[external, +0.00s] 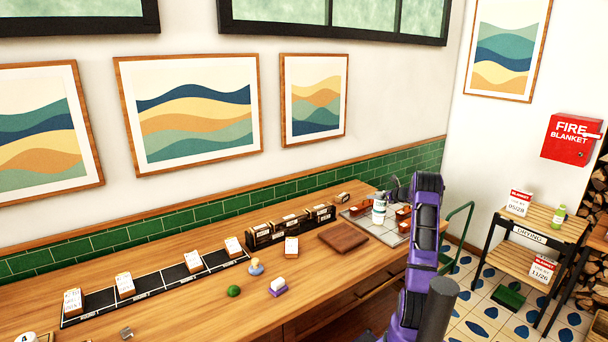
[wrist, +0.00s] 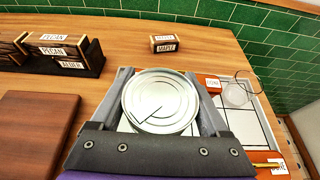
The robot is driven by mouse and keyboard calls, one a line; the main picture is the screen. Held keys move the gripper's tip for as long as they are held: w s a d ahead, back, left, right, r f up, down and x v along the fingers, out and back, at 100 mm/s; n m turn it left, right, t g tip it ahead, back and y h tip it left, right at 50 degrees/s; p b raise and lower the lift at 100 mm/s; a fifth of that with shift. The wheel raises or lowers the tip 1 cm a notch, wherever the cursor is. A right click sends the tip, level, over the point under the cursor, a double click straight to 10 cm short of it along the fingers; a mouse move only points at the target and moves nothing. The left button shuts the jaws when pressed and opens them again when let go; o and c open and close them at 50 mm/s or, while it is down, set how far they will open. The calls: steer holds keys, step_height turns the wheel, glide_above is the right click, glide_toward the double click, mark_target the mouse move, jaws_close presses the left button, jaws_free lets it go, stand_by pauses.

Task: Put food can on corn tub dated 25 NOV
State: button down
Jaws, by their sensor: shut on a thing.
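My gripper (wrist: 162,108) is shut on a food can (wrist: 160,92), with a finger on each side. The wrist view looks down on its round silver lid. In the external view the can (external: 379,211) is white with green marking, upright above or on a pale gridded board (external: 395,238); I cannot tell whether it touches. An orange tub (wrist: 212,84) sits on the board right of the can, and another (wrist: 270,160) is at lower right. Their labels are too small to read surely, and no 25 NOV date is legible. What lies under the can is hidden.
A dark brown board (external: 343,237) lies left of the gridded board. A black rack of labelled blocks (external: 290,228) stands behind it. A small MAPLE block (wrist: 164,43) is near the wall. A clear round glass (wrist: 238,93) stands by the tubs. The green tiled wall (external: 260,201) bounds the counter.

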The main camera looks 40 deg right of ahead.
jaws_free()
steer(key=shift+r, duration=0.1)
steer(key=shift+s+r, duration=0.1)
steer(key=shift+s, duration=0.15)
steer(key=v, duration=1.1)
steer(key=shift+s+p, duration=0.25)
steer(key=shift+p, duration=0.15)
steer(key=shift+a+r, duration=0.1)
steer(key=shift+r, duration=0.05)
